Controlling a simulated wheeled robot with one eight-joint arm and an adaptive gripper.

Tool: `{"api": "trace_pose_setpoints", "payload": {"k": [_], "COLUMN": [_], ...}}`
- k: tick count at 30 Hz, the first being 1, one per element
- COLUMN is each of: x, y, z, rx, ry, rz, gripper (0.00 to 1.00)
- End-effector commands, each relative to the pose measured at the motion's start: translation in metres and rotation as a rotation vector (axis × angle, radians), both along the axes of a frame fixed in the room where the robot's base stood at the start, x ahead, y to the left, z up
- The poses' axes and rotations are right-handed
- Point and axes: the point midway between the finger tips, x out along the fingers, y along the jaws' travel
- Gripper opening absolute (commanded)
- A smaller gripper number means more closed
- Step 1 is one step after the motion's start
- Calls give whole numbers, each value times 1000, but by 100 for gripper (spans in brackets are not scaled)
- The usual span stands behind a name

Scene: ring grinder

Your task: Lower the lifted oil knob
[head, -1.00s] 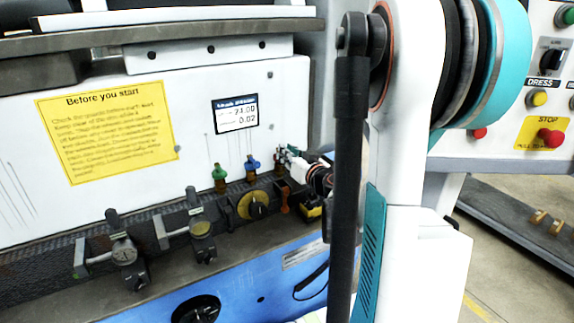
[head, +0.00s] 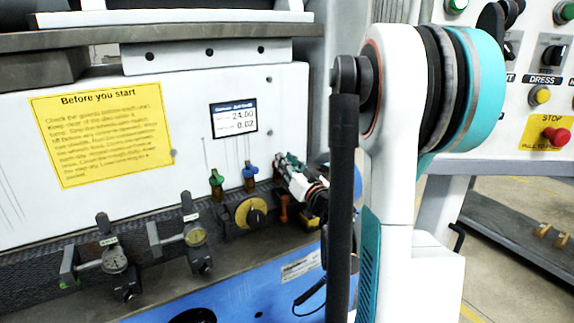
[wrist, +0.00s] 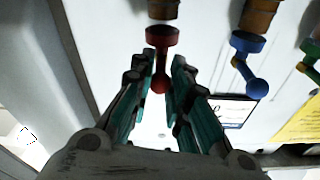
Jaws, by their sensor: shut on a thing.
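A red oil knob (wrist: 162,37) shows at the top middle of the wrist view, on a brass base, with its stem and round end between my fingers. My gripper (wrist: 164,65) is shut on the red knob. In the head view my gripper (head: 284,165) is at the machine's white panel, right of the blue knob (head: 250,173) and the green knob (head: 216,181). The red knob cannot be made out there. The blue knob (wrist: 248,62) and part of the green knob (wrist: 311,62) also show in the wrist view, clear of my fingers.
A yellow dial (head: 251,212) and an orange fitting (head: 284,208) sit just below my gripper. Two clamp-like gauges (head: 115,260) (head: 194,236) stand along the ledge. A small display (head: 234,119) and a yellow notice (head: 102,136) are on the panel. A control panel with a red stop button (head: 555,136) is at right.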

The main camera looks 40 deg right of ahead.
Motion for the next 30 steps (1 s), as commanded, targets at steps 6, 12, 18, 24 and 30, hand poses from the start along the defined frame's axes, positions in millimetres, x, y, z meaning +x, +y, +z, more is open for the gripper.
{"api": "trace_pose_setpoints", "payload": {"k": [6, 12, 18, 24, 30], "x": [0, 0, -10, -45, -83], "y": [0, 0, 2, 11, 21], "z": [-1, -1, -2, -7, -13], "rx": [-1, 0, 0, 0, 1], "ry": [1, 1, 0, 1, 0], "rz": [0, 0, -1, -3, -3], "gripper": [39, 39, 39, 39, 39]}}
